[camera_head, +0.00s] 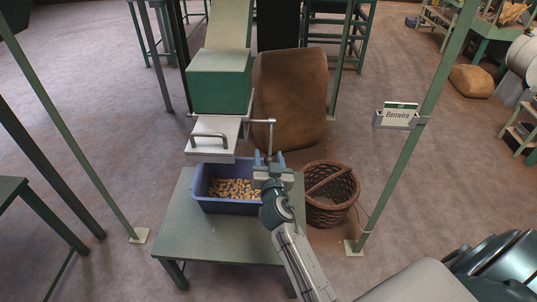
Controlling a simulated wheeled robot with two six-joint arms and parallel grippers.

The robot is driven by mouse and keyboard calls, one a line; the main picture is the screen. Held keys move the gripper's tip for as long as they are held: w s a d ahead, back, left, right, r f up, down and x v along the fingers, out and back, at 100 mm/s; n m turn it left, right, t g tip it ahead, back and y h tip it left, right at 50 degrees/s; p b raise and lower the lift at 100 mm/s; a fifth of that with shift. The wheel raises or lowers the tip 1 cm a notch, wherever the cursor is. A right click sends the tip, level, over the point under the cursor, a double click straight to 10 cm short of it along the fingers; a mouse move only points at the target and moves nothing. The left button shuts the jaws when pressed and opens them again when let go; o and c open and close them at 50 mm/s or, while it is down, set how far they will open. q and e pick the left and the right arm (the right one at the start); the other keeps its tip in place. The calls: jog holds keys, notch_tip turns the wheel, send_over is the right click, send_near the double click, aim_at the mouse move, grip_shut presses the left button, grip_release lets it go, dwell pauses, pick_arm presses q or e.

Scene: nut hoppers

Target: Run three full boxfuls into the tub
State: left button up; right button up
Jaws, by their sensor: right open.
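A blue tub (228,207) stands on a small green table (178,228), with a layer of tan nuts (233,188) on its bottom. Above its back edge is a pale metal box (211,155) with a bar handle (209,137), under the green hopper body (220,82). A thin lever (271,135) sticks out to the right of the box and bends down. My right gripper (269,158) is open at the tub's back right corner. The lever's lower end is between or just behind its fingers; I cannot tell if they touch. My left gripper is not in view.
A wicker basket (330,196) stands on the floor right of the table. A large brown sack (290,100) stands behind. Open floor lies beyond the posts.

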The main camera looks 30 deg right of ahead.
jog(key=shift+w+d, duration=0.2)
jog(key=shift+w, duration=0.25)
jog(key=shift+c, duration=0.2)
grip_shut()
